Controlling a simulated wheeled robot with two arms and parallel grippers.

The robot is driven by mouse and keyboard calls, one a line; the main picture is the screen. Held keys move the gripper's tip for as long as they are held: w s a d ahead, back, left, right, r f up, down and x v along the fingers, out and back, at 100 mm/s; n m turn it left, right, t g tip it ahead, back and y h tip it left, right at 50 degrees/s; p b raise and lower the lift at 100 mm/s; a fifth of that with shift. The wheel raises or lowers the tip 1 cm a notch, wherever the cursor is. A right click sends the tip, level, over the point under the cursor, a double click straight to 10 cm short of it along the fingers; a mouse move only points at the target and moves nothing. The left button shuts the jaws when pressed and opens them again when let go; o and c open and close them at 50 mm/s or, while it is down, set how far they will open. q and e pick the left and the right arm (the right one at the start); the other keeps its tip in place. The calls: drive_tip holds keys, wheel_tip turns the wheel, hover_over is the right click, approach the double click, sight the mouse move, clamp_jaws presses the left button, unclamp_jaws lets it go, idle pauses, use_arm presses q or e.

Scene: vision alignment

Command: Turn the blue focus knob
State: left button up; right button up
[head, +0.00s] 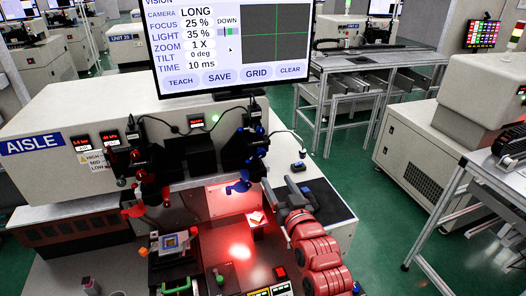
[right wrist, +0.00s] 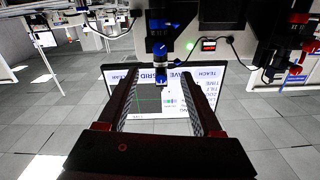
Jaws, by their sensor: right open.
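A blue knob cluster on the right camera mount shows in the head view, with an upper blue knob (head: 259,131) and a lower blue part (head: 238,184). I cannot tell from the shapes which is the focus knob. The right wrist view is upside down and shows a blue knob (right wrist: 161,76) in line with the gap between my fingers, and another blue part (right wrist: 158,47) above it. My right gripper (head: 276,183) is open and empty, beside the blue parts; it also shows in the right wrist view (right wrist: 160,100). Contact is not visible. My left gripper is out of view.
The monitor (head: 233,45) reads FOCUS 25 %. Red knobs (head: 150,190) sit on the left camera mount. A lit red work area with a small block (head: 256,218) lies below. A green-handled fixture (head: 176,285) stands front left. Black cables hang near the mounts.

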sight(262, 155)
drive_tip(key=p+x, duration=0.5)
drive_tip(key=x, duration=0.8)
drive_tip(key=shift+w+a+f, duration=0.1)
drive_tip(key=shift+w, duration=0.15)
clamp_jaws()
